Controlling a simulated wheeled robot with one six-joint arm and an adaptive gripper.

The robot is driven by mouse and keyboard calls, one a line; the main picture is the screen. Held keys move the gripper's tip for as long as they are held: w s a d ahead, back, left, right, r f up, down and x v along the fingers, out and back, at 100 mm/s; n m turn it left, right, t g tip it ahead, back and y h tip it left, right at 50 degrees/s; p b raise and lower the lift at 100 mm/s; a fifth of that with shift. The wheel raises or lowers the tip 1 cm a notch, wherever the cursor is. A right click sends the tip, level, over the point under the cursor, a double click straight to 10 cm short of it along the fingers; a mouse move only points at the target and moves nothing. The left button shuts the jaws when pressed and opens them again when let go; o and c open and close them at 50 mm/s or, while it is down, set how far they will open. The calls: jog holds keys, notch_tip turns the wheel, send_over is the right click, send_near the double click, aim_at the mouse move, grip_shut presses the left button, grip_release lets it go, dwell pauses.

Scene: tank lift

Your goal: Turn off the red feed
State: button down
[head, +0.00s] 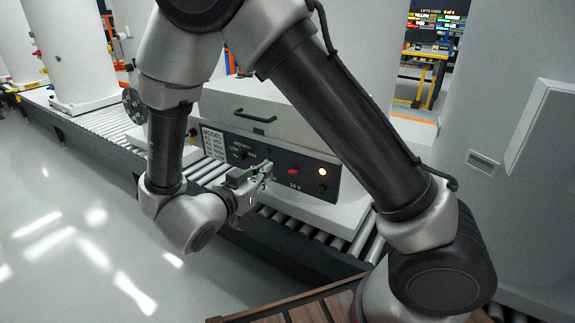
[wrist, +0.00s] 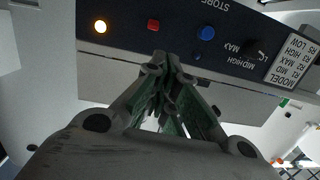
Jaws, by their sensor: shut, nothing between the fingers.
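No label naming a red feed is readable. A small red fitting (head: 37,54) shows by the white tank at the far left; its form is too small to tell. A red button (head: 293,171) is on the dark control panel (head: 309,182); it also shows in the wrist view (wrist: 153,25), where the panel appears upside down. My gripper (head: 268,169) is shut and empty in front of the panel. In the wrist view its fingertips (wrist: 168,62) are just below the red and blue buttons; whether they touch the panel I cannot tell.
The panel also has a lit amber lamp (head: 322,171), a blue button (wrist: 207,33), a black knob (wrist: 262,47) and a white model label (head: 213,142). The panel's white box stands over a roller conveyor (head: 115,124). White tanks (head: 70,50) stand behind. Grey floor (head: 70,220) at left is clear.

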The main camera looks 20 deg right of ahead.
aim_at(296, 155)
jog(key=r, duration=0.1)
jog(key=s+d+r+h, duration=0.1)
jog(key=shift+r, duration=0.3)
jog(key=shift+h, duration=0.3)
jog(key=x, duration=0.9)
jog(key=shift+d, duration=0.15)
jog(key=f, duration=0.3)
jog(key=shift+a, duration=0.2)
jog(key=shift+s+a+f, duration=0.1)
jog(key=shift+f, duration=0.3)
